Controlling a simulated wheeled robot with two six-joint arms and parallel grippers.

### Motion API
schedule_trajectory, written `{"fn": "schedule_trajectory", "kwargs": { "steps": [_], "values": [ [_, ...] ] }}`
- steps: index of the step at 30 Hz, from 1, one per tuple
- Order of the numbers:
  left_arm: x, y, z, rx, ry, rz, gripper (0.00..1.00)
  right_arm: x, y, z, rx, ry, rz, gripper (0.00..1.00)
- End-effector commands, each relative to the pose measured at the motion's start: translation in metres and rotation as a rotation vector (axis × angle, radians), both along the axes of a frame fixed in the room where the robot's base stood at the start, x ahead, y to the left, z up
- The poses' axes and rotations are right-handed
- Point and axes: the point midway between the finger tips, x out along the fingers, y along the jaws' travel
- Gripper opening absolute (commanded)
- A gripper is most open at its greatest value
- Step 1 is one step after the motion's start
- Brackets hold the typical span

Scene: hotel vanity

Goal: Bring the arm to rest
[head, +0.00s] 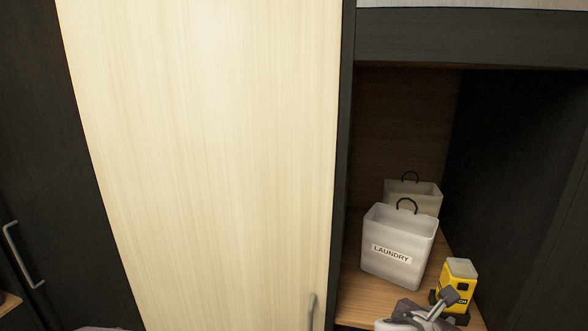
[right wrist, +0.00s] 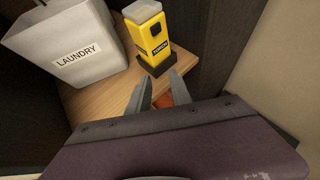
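My right gripper (head: 447,305) is at the bottom of the head view, in front of the open cubby. In the right wrist view its two fingers (right wrist: 160,84) stand apart with nothing held between them. They point toward a yellow and black box-shaped item (right wrist: 150,36) with a pale top and a dark label, standing on the shelf just beyond the fingertips. The same yellow item (head: 459,284) shows behind the gripper in the head view, its lower part partly covered. My left gripper is not in view; only a sliver of what may be my left arm shows at the lower left.
A white bin labelled LAUNDRY (head: 396,247) stands on the wooden shelf (head: 362,299), with a second similar bin (head: 428,195) behind it. A dark side wall (head: 510,170) bounds the cubby on the right. A tall pale door (head: 210,150) with a handle fills the middle.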

Motion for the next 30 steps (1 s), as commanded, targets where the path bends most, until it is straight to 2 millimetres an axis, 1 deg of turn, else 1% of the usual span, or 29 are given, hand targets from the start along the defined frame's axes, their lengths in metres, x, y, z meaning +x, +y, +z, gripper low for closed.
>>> {"fn": "schedule_trajectory", "kwargs": {
  "steps": [1, 5, 6, 8, 9, 10, 11, 12, 13, 15, 18, 20, 21, 24, 30],
  "values": [
    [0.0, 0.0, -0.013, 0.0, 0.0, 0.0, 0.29, -0.007, -0.005, -0.025, 0.032, 0.021, -0.041, 0.25],
    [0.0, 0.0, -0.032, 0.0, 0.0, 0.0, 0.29, -0.032, -0.011, -0.081, 0.179, 0.056, -0.204, 0.25],
    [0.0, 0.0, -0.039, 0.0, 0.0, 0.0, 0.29, -0.043, -0.011, -0.103, 0.245, 0.062, -0.278, 0.25],
    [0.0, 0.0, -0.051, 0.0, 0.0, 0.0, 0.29, -0.061, -0.007, -0.138, 0.361, 0.06, -0.414, 0.25],
    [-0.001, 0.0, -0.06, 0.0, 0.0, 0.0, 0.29, -0.076, -0.001, -0.165, 0.462, 0.046, -0.541, 0.25],
    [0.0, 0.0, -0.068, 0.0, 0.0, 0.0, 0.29, -0.088, 0.006, -0.187, 0.549, 0.029, -0.659, 0.25],
    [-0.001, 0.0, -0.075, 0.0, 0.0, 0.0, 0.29, -0.099, 0.017, -0.209, 0.647, 0.0, -0.8, 0.25],
    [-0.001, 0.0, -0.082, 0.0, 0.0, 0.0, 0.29, -0.112, 0.033, -0.232, 0.775, -0.054, -1.0, 0.25],
    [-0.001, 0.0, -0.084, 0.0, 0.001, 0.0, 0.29, -0.118, 0.047, -0.243, 0.862, -0.102, -1.148, 0.25],
    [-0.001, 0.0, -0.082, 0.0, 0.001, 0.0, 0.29, -0.122, 0.077, -0.255, 1.031, -0.228, -1.467, 0.25],
    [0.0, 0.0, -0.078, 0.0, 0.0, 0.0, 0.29, -0.114, 0.107, -0.255, 1.198, -0.411, -1.83, 0.25],
    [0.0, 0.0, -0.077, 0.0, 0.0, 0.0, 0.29, -0.108, 0.115, -0.255, 1.252, -0.496, -1.966, 0.25],
    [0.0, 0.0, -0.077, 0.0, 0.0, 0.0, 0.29, -0.105, 0.116, -0.255, 1.268, -0.531, -2.01, 0.25],
    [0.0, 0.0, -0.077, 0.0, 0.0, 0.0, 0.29, -0.104, 0.116, -0.254, 1.272, -0.565, -2.049, 0.25],
    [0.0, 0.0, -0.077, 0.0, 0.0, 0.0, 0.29, -0.104, 0.116, -0.254, 1.271, -0.565, -2.05, 0.25]
  ]
}}
